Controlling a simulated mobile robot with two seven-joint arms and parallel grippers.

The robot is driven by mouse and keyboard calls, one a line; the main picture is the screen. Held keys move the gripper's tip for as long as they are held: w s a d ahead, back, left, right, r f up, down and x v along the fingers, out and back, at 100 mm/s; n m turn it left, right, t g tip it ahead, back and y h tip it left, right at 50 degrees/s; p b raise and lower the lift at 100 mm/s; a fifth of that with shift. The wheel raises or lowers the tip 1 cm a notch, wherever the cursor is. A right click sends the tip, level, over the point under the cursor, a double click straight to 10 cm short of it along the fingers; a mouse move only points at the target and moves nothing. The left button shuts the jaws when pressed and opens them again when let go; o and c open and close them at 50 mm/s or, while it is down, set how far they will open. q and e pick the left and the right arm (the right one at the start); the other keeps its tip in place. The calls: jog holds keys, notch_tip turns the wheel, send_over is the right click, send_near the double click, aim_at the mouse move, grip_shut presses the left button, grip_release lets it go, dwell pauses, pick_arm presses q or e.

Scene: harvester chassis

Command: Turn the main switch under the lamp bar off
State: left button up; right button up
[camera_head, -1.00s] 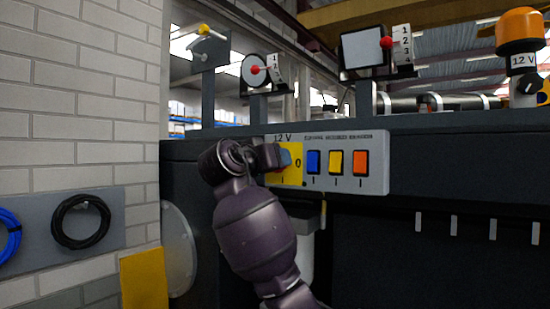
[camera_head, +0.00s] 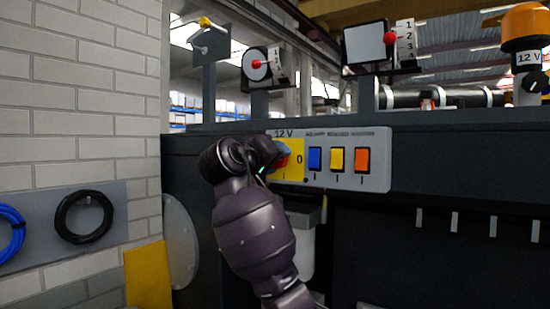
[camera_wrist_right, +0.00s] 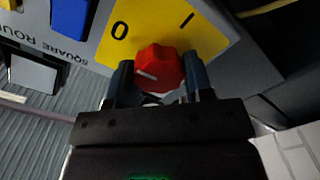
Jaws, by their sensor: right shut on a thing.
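The main switch is a red rotary knob (camera_wrist_right: 160,70) on a yellow plate (camera_wrist_right: 205,40) marked 0 and I. In the right wrist view its white line points left, below the 0 and away from the I. My right gripper (camera_wrist_right: 160,82) is shut on the knob, one dark finger on each side. In the head view the yellow plate (camera_head: 292,174) is at the left end of a grey panel (camera_head: 376,181) labelled 12 V. There my right gripper (camera_head: 281,156) hides most of the knob, leaving a little red visible. My left gripper is not in view.
Blue (camera_head: 315,159), yellow (camera_head: 337,160) and orange (camera_head: 362,160) rocker switches sit right of the knob. An orange beacon (camera_head: 524,22) is at the upper right. A brick wall (camera_head: 80,120) stands left.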

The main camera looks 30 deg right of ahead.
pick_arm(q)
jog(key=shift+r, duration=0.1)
pick_arm(e)
jog(key=o, duration=0.9)
pick_arm(q)
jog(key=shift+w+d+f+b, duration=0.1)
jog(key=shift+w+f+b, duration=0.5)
jog(key=shift+b, duration=0.6)
pick_arm(e)
jog(key=v, duration=1.1)
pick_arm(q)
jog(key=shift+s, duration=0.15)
